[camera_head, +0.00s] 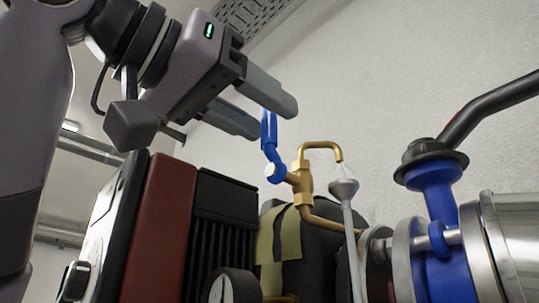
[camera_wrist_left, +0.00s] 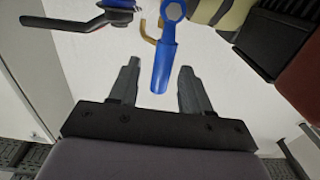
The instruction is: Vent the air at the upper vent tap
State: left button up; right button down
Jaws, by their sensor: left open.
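The upper vent tap is a brass fitting (camera_head: 301,181) with a blue lever handle (camera_head: 269,131) that points upward. Its bent brass spout (camera_head: 322,146) ends above a grey funnel (camera_head: 343,188) on a thin pipe. My left gripper (camera_head: 265,115) is open, its two grey fingers near the upper end of the blue handle. In the left wrist view the blue handle (camera_wrist_left: 165,66) reaches between the two open fingers (camera_wrist_left: 158,88), apart from both. My right gripper is not in view.
A blue valve (camera_head: 437,200) with a black lever (camera_head: 490,108) stands at the right on a metal pipe. The plate exchanger, with dark red (camera_head: 160,225) and black plates, stands below my left gripper. The white wall (camera_head: 400,80) behind is bare.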

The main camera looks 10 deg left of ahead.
pick_arm(q)
jog(key=b+v, duration=0.1)
jog(key=v, duration=0.4)
jog(key=shift+s, duration=0.1)
dwell(0.5)
